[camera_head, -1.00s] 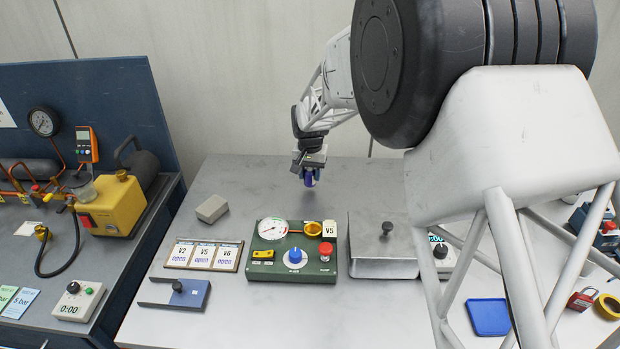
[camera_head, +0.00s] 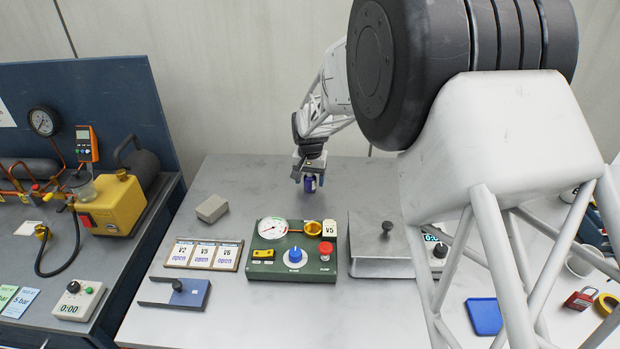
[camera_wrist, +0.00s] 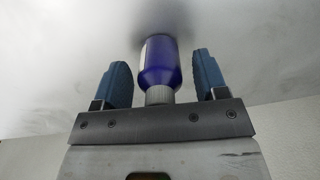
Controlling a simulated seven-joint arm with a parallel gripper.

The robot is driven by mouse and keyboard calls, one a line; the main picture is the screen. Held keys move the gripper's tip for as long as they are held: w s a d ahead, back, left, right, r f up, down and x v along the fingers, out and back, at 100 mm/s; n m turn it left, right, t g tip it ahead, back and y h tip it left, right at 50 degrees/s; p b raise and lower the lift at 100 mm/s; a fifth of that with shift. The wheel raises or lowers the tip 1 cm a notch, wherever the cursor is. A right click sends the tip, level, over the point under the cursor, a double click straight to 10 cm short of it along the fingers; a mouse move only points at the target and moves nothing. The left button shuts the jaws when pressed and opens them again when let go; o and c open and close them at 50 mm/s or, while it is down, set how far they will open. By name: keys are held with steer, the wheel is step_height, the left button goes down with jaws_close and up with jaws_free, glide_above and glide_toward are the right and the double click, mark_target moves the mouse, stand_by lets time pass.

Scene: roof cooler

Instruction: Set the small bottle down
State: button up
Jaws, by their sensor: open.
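The small bottle is dark blue with a ribbed grey cap and a pale label. In the head view the bottle (camera_head: 310,185) is upright at the back of the grey table, below my gripper (camera_head: 309,178). In the wrist view the bottle (camera_wrist: 160,68) is between the two blue fingers of my gripper (camera_wrist: 163,78), with a visible gap on each side. My gripper is open around it. The bottle's base appears to meet the table, with a dark shadow there.
A green panel (camera_head: 262,270) with a gauge and knobs stands in front of the bottle. A grey metal box (camera_head: 365,262) is to its right. A small grey block (camera_head: 212,208) lies to the left. The table around the bottle is clear.

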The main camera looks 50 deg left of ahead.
steer(key=shift+r, duration=0.1)
step_height(320, 180, up, 12)
steer(key=shift+r, duration=0.1)
stand_by(0.8)
stand_by(0.6)
